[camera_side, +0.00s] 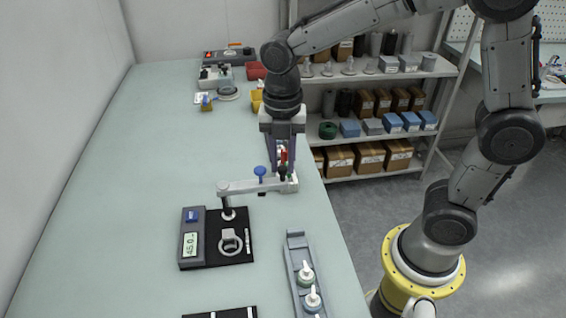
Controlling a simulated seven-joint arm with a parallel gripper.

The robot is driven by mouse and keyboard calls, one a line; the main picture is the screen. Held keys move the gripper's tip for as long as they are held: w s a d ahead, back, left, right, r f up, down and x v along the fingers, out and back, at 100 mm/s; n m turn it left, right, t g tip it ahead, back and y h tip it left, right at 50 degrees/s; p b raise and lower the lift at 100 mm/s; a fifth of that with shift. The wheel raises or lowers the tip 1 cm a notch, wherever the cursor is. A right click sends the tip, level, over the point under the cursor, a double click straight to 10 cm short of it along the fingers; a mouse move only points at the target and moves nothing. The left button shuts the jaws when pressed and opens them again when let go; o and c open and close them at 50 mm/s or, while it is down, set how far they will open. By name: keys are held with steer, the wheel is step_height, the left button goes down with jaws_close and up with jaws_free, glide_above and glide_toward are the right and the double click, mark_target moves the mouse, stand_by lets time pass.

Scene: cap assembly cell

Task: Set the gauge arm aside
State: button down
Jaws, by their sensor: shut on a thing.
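The gauge arm (243,186) is a light grey bar with a blue knob (260,173) on top. Its left end sits at the top of a dark post (228,206) on the black base of the gauge (231,254). The bar reaches out to the right, away from over the base. My gripper (284,173) points down at the bar's right end and is shut on it; a small red part shows between the fingers. The exact contact is too small to tell. The gauge has a grey display unit (190,244) and a grey ring seat (231,241).
A grey tray (290,258) with white-topped bottles (306,275) stands at the front right. A black plate edge (220,314) shows at the front. Small devices (216,76) and red and yellow bins stand at the back. The left and middle of the table are clear.

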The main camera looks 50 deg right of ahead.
steer(key=shift+w+d+r, duration=0.1)
steer(key=shift+w, duration=0.05)
steer(key=c, duration=1)
jaws_free()
step_height(320, 180, up, 14)
steer(key=shift+f, duration=0.1)
